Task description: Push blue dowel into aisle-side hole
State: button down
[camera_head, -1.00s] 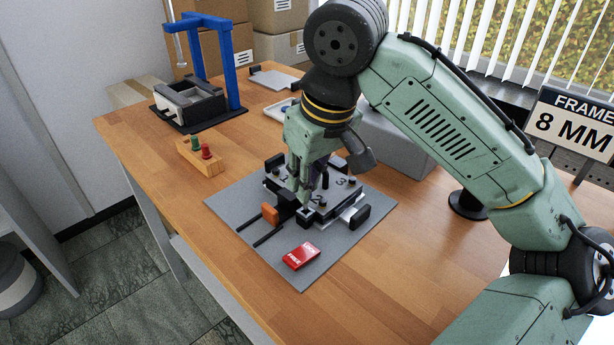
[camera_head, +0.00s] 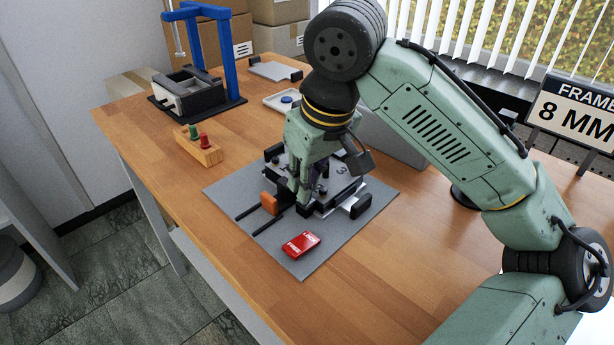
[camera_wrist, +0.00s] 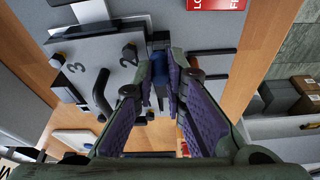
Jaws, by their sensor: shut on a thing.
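My gripper (camera_head: 303,200) is low over the front side of the black and grey fixture plate (camera_wrist: 92,72). In the wrist view its purple-padded fingers (camera_wrist: 161,75) are closed around a blue dowel (camera_wrist: 160,72). The dowel sits by the dark block at the plate's edge, beside the number 2. The fingers hide much of the dowel, and the hole under it cannot be seen. In the head view the gripper hides the dowel.
An orange block (camera_head: 269,203) on black rails and a red labelled block (camera_head: 300,244) lie close by on the grey mat (camera_head: 325,232). A wooden holder (camera_head: 200,149) with green and red pegs and a blue-framed press (camera_head: 232,60) stand at the left.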

jog(key=shift+f, duration=0.4)
jog(key=c, duration=1.6)
grip_release()
jog(key=shift+o, duration=0.2)
jog(key=shift+r, duration=0.15)
jog(key=v, duration=1.1)
jog(key=shift+r, duration=0.4)
